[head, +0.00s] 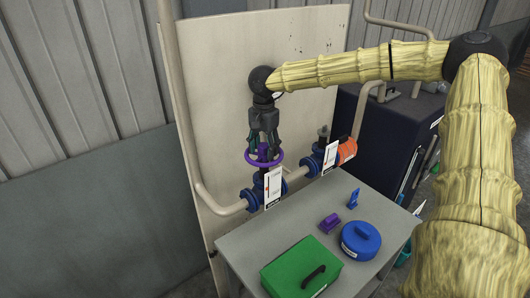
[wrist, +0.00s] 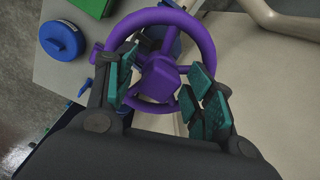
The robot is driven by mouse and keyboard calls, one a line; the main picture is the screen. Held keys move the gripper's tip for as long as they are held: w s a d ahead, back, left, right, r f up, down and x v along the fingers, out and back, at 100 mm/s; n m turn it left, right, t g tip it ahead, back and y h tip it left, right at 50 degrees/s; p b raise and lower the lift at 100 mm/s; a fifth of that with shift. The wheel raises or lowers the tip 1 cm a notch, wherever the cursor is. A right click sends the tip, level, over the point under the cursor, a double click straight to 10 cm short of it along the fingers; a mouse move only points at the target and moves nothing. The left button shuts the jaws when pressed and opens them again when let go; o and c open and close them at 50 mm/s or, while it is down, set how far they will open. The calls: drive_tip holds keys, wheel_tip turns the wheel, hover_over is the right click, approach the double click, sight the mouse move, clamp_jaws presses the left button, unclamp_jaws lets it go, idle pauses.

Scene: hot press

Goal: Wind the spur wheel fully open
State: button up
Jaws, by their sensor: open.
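A purple handwheel (head: 276,161) sits on top of a blue valve (head: 251,199) on the pipe at the left of the board. My gripper (head: 264,143) points down just above the wheel. In the wrist view the purple wheel (wrist: 205,27) has spokes and a raised hub (wrist: 160,77). My gripper's teal fingers (wrist: 160,90) are open, one on each side of the hub; I cannot tell whether either touches it. A white tag (head: 273,188) hangs in front of the valve. A second blue valve (head: 312,166) with an orange part (head: 347,149) stands to the right.
A grey table (head: 245,245) stands in front of the valves. It holds a green box (head: 290,268), a round blue container (head: 361,238), a purple block (head: 329,222) and a small blue item (head: 353,198). A beige pipe (head: 176,100) rises at the left; a dark cabinet (head: 385,135) stands behind right.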

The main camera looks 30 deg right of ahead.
drive_tip(key=shift+m, duration=6)
drive_tip(key=shift+m, duration=0.4)
drive_tip(key=shift+m, duration=8.7)
